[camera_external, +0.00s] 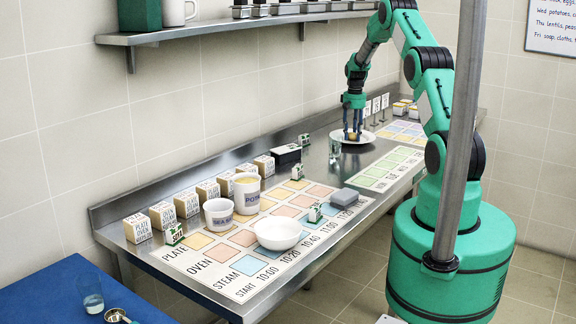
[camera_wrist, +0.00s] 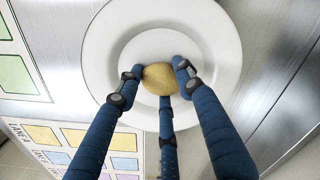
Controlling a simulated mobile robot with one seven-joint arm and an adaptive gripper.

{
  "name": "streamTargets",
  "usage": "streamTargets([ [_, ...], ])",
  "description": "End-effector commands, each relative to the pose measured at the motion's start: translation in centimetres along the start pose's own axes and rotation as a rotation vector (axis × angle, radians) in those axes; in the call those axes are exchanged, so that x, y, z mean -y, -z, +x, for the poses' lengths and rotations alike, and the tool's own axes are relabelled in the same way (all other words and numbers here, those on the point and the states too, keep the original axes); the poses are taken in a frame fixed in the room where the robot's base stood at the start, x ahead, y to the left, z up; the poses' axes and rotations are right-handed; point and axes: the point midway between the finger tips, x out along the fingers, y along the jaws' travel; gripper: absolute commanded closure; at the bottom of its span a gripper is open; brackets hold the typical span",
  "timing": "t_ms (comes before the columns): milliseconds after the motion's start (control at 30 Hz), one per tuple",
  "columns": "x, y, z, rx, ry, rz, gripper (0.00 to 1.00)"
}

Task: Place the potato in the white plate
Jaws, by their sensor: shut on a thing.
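The potato (camera_wrist: 158,79) is a yellow-brown lump between the fingers of my gripper (camera_wrist: 155,82) in the wrist view. My gripper has three dark blue fingers and is shut on the potato. The white plate (camera_wrist: 108,42) lies directly below, and the potato is over its middle. I cannot tell whether the potato touches the plate. In the external view my gripper (camera_external: 353,133) points straight down over the white plate (camera_external: 368,137) at the far part of the steel counter. The potato (camera_external: 351,137) shows only as a small spot between the fingers.
A clear glass (camera_external: 335,151) stands close to the plate's left edge. Small sign cards (camera_external: 376,106) stand behind the plate. A green-squared chart (camera_external: 385,168) lies in front. A white bowl (camera_external: 278,233), tubs and boxes stand on the nearer counter. A shelf (camera_external: 230,25) runs along the wall above.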

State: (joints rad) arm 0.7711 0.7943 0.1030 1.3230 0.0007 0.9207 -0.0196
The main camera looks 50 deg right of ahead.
Motion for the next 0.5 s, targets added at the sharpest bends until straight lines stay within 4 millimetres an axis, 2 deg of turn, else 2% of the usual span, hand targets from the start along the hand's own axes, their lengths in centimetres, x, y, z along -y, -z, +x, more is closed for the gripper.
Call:
streamTargets([
  [33, 0.00, 0.00, 0.06, 0.000, 0.000, 0.000, 0.60],
  [100, 0.00, 0.00, 0.05, 0.000, 0.000, 0.000, 0.46],
  [500, 0.00, 0.00, -0.16, 0.000, 0.000, 0.000, 0.45],
])
